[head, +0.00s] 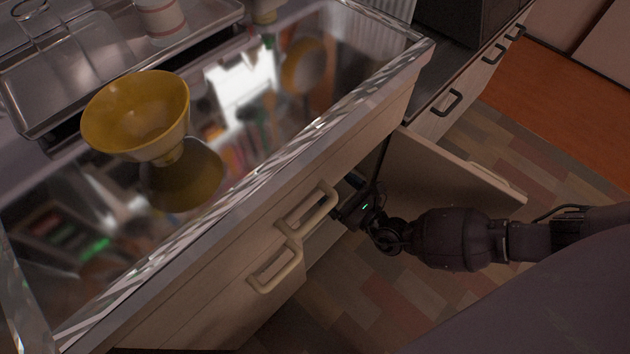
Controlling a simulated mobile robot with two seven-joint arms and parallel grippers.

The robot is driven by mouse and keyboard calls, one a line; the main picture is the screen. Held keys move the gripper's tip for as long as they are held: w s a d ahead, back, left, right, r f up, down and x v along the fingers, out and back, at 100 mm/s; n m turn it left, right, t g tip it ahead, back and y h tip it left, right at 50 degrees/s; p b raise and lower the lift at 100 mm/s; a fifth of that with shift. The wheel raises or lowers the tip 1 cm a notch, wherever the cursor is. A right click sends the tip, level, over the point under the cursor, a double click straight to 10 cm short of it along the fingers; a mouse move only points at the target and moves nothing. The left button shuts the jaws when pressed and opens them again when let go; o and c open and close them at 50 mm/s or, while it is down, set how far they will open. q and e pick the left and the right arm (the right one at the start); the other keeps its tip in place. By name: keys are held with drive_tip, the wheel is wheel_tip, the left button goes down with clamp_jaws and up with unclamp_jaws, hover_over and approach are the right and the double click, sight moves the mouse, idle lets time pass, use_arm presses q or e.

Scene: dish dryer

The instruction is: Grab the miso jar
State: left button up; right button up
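No jar that I can clearly identify as miso is in view. My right gripper (350,203) is at the cabinet front below the counter, beside the handle of a cabinet door. Its fingertips are dark and partly hidden by the cabinet, so I cannot tell whether they are open or shut. An open cabinet door (450,170) stands just beyond it, and the inside of the cabinet is mostly hidden. My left gripper is not in view.
A yellow bowl (135,110) stands on the glossy counter (270,85). A metal tray (60,85) holds a striped white cup (162,18). Pale door handles (278,268) project from the cabinet front. The patchwork floor (350,300) is clear.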

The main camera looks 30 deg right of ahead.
drive_tip(key=b+x, duration=0.1)
drive_tip(key=x, duration=0.5)
drive_tip(key=shift+a, duration=0.15)
drive_tip(key=shift+w+a, duration=0.2)
drive_tip(key=shift+w, duration=0.4)
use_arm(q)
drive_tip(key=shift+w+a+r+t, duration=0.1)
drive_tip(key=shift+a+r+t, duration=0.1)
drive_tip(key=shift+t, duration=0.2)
use_arm(e)
drive_tip(key=shift+r, duration=0.1)
drive_tip(key=shift+c, duration=0.2)
drive_tip(key=c, duration=1.1)
drive_tip(key=shift+r, duration=0.1)
drive_tip(key=shift+c, duration=0.2)
